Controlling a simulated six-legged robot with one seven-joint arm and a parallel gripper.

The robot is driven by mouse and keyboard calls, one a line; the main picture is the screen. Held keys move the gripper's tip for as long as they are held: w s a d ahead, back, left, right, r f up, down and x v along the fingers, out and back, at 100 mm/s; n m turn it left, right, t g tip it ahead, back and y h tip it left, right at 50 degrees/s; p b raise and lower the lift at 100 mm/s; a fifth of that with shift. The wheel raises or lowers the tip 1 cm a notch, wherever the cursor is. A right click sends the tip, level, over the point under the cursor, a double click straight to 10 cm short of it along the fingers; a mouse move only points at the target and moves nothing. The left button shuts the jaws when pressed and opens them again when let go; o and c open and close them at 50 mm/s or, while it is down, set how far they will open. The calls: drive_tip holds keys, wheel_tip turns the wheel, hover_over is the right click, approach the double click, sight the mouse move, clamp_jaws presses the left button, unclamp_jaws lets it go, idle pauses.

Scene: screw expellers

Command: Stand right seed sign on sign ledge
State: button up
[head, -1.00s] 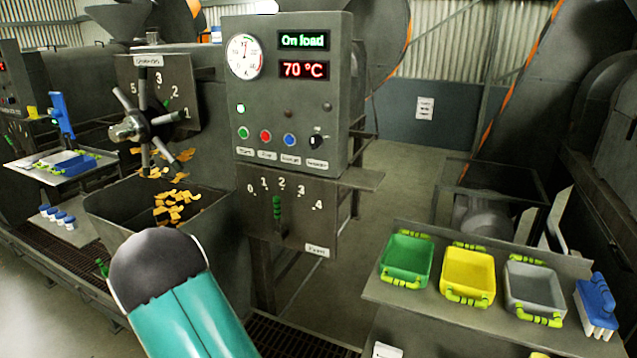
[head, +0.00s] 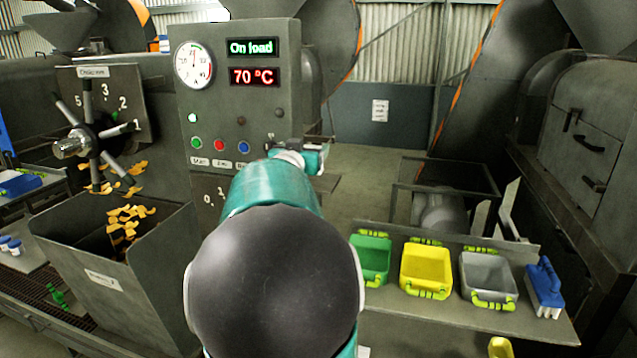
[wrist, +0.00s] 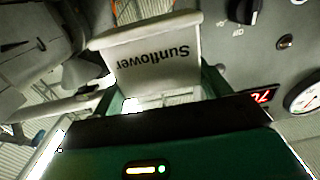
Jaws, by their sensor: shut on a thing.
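A pale sign reading "Sunflower" (wrist: 150,62) is in the wrist view, its lettering upside down in the picture. It sits between the green fingers of my gripper (wrist: 160,95), which is shut on it. In the head view my gripper (head: 312,160) is in front of the lower right of the control panel, mostly behind my own arm. The sign cannot be made out there. A narrow grey ledge (head: 327,187) juts out at the panel's lower right, partly covered by my arm; I cannot tell whether it is the sign ledge.
The control panel (head: 240,60) reads "On load" and 70 °C. A hopper (head: 130,280) with orange chips is at left, below a spoked wheel (head: 88,140). Green (head: 372,258), yellow (head: 426,270) and grey (head: 488,278) bins and a blue brush (head: 545,285) are on the right shelf.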

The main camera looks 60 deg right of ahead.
drive_tip(key=s+d+r, duration=0.1)
drive_tip(key=s+r, duration=0.4)
drive_tip(key=s, duration=0.1)
drive_tip(key=shift+g, duration=0.3)
drive_tip(key=w+d+f, duration=0.2)
drive_tip(key=d+f, duration=0.1)
drive_tip(key=w+d+f, duration=0.3)
drive_tip(key=d, duration=0.1)
drive_tip(key=w+d+f, duration=0.3)
drive_tip(key=d, duration=0.1)
drive_tip(key=shift+f, duration=0.25)
drive_tip(key=shift+w+d+f, duration=0.1)
drive_tip(key=shift+w+f, duration=0.1)
drive_tip(key=shift+f, duration=1.5)
drive_tip(key=shift+f, duration=0.1)
drive_tip(key=o, duration=0.6)
drive_tip(key=shift+f, duration=0.1)
drive_tip(key=shift+o, duration=0.5)
